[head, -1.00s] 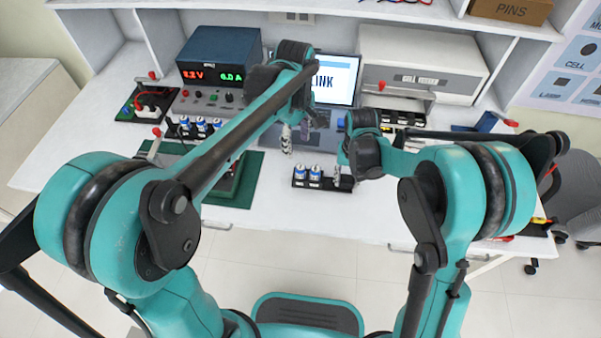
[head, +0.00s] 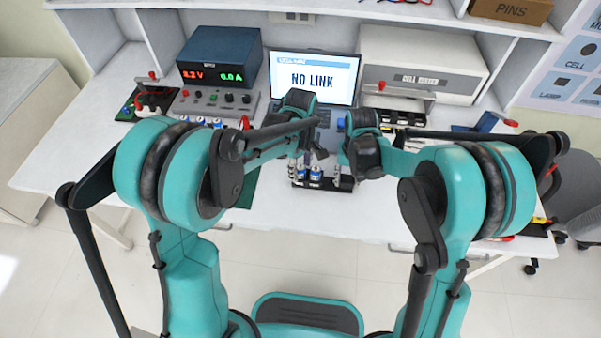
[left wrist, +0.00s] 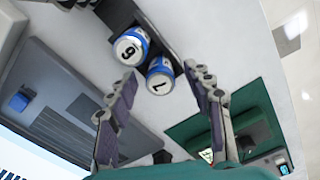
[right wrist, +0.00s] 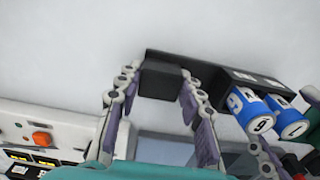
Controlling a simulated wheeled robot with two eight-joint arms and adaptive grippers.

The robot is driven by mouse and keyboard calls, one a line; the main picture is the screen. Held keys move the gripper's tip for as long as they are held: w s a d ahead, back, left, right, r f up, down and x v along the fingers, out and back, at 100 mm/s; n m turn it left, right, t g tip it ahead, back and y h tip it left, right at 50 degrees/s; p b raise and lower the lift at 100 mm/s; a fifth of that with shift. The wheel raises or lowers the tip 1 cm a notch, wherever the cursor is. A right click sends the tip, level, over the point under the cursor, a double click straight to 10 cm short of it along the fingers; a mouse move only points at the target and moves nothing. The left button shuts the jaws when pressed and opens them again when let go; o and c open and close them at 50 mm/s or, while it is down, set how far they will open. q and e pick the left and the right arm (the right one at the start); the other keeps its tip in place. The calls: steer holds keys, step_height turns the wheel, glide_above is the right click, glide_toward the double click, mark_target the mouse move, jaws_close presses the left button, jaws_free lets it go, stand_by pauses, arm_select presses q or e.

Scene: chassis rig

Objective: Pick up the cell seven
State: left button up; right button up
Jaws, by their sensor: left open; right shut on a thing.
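Cell seven (left wrist: 160,77) is a white and blue can with a dark digit. It stands in a black holder (left wrist: 185,32) beside a second cell (left wrist: 129,47) whose digit reads as 6 or 9. My left gripper (left wrist: 160,73) is open, with its fingers on either side of cell seven and not closed on it. In the head view the left gripper (head: 300,160) is over the left end of the holder and partly hides cell seven. My right gripper (right wrist: 160,80) is shut on the black end block of the holder (right wrist: 162,82), with both cells to its right in that view.
Several similar cells (head: 200,122) stand at the left, partly behind my left arm. A power supply (head: 218,62), a laptop (head: 315,78) reading NO LINK and a cell tester (head: 420,65) line the back. The white table front is clear.

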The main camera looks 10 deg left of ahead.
mark_target(300, 167)
arm_select(q)
steer(key=shift+f, duration=0.1)
jaws_close()
step_height(300, 167, up, 18)
stand_by(1.6)
stand_by(0.5)
arm_select(e)
steer(key=o, duration=1.3)
steer(key=shift+c, duration=0.2)
